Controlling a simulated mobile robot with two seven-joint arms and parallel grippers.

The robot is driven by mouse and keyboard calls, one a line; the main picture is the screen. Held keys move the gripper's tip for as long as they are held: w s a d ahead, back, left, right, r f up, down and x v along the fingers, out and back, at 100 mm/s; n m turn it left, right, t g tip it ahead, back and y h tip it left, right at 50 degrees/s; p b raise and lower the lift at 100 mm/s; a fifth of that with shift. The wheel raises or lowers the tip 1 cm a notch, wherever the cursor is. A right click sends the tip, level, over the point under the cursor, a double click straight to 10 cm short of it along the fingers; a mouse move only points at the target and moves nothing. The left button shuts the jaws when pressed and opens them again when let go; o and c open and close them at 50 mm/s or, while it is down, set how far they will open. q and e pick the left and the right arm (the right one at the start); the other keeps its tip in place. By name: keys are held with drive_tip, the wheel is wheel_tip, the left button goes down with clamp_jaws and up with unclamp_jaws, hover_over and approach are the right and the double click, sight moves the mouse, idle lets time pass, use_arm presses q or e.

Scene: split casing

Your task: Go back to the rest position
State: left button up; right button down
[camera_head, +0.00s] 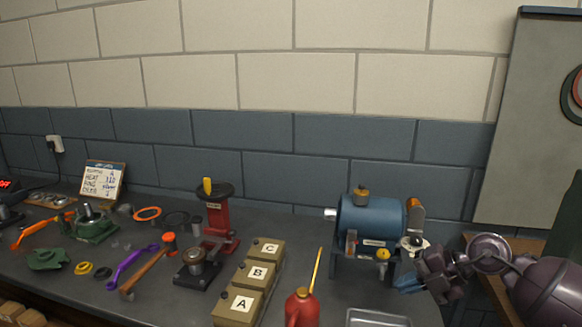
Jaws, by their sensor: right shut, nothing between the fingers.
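My right gripper (409,284) comes in from the right edge, low in the picture. It is shut and empty, with its blue-grey fingertips just in front of and below the right end of the blue motor-like machine (370,222). I cannot tell whether it touches anything there. My left gripper is out of view. A green casing part (93,228) stands at the left of the grey bench (200,312), and another green part (47,259) lies in front of it.
A red oil can (301,309) with a yellow spout and a metal tray (378,318) are at the front edge. Boxes A (238,306), B (256,275) and C (266,249) stand left of them.

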drive_tip(key=s+a+r+m+t+y, duration=0.45)
drive_tip(key=m+t, duration=0.35)
drive_tip(key=t, duration=0.3)
drive_tip(key=s+d+f+m+h, duration=0.9)
drive_tip(key=d+f+m+h, duration=0.25)
drive_tip(key=m+h, duration=0.65)
drive_tip(key=s+a+f+m+g+y, duration=0.1)
drive_tip(key=s+f+m+g+y, duration=0.1)
drive_tip(key=s+f+g, duration=0.6)
drive_tip(key=s+a+f+m+g+y, duration=0.1)
drive_tip(key=s+a+g, duration=0.15)
drive_tip(key=s, duration=0.85)
drive_tip(key=w+f+t, duration=0.7)
drive_tip(key=f, duration=0.3)
drive_tip(key=shift+w+d+f+n+t+y, duration=0.2)
drive_tip(key=shift+w+d+n+t+y, duration=0.05)
drive_tip(key=shift+d+n+t+y, duration=0.15)
